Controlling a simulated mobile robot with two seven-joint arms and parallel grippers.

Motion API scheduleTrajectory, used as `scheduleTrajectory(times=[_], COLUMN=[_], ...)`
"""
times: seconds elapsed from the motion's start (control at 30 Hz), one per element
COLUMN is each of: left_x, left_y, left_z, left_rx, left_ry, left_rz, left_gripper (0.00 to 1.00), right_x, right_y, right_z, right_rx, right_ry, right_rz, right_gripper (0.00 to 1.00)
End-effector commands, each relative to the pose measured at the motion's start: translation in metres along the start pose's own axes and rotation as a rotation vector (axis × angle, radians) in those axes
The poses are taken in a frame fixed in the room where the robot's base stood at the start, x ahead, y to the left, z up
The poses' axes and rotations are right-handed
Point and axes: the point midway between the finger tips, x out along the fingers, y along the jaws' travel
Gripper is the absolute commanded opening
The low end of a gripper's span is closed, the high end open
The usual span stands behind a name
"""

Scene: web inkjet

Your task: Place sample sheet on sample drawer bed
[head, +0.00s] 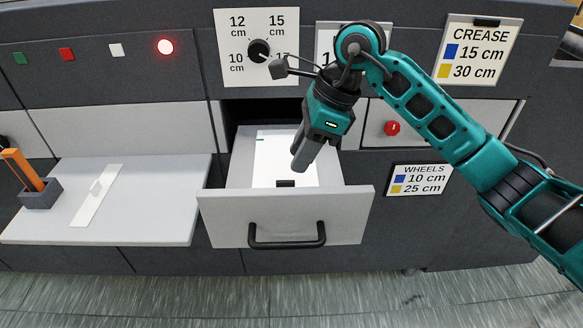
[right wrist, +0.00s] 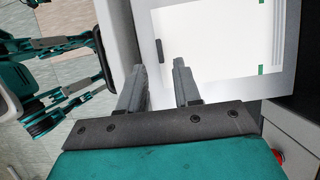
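The sample drawer (head: 284,219) is pulled open below the dial panel. A white sample sheet (head: 270,160) lies flat on the pale drawer bed (head: 243,164), with a dark mark at its near edge and green marks at its far end. The sheet also shows in the right wrist view (right wrist: 215,40). My right gripper (head: 300,167) points down over the sheet. In the right wrist view its two fingers (right wrist: 160,65) are apart with nothing between them. Whether the fingertips touch the sheet cannot be told. My left gripper cannot be made out.
A dial (head: 259,50) and a lit red lamp (head: 165,46) are above. A red knob (head: 392,128) is right of the drawer.

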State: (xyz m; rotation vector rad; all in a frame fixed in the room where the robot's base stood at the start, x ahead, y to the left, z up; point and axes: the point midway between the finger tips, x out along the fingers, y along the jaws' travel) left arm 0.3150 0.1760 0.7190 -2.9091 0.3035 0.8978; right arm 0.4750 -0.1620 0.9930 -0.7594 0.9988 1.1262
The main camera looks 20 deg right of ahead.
Motion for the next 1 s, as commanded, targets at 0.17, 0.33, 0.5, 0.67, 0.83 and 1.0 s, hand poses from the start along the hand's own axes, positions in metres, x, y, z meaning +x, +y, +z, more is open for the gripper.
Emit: scheduleTrajectory(times=[0.17,0.33,0.5,0.67,0.83,1.0], left_x=[-0.001,-0.001,-0.001,-0.001,-0.001,0.0], left_y=[0.0,0.0,0.0,-0.001,-0.001,-0.001], left_z=[0.002,0.002,0.002,0.002,0.002,0.0], left_rx=[0.0,0.0,0.0,0.001,0.001,0.001], left_ry=[-0.006,-0.008,-0.009,-0.009,-0.009,-0.005], left_rz=[0.0,0.0,-0.001,-0.001,-0.001,-0.001], left_gripper=[0.43,0.43,0.43,0.43,0.43,0.43], right_x=[-0.036,-0.054,-0.059,-0.058,-0.058,-0.058], right_y=[-0.001,0.0,0.0,0.0,0.0,0.0], right_z=[0.0,0.0,0.0,0.0,0.0,0.0], right_rx=[-0.001,0.0,0.001,0.001,0.001,0.0], right_ry=[0.0,0.0,-0.001,0.0,0.0,0.0], right_rz=[-0.004,-0.001,0.0,0.0,0.001,0.001], right_gripper=[0.33,0.33,0.33,0.33,0.33,0.33])
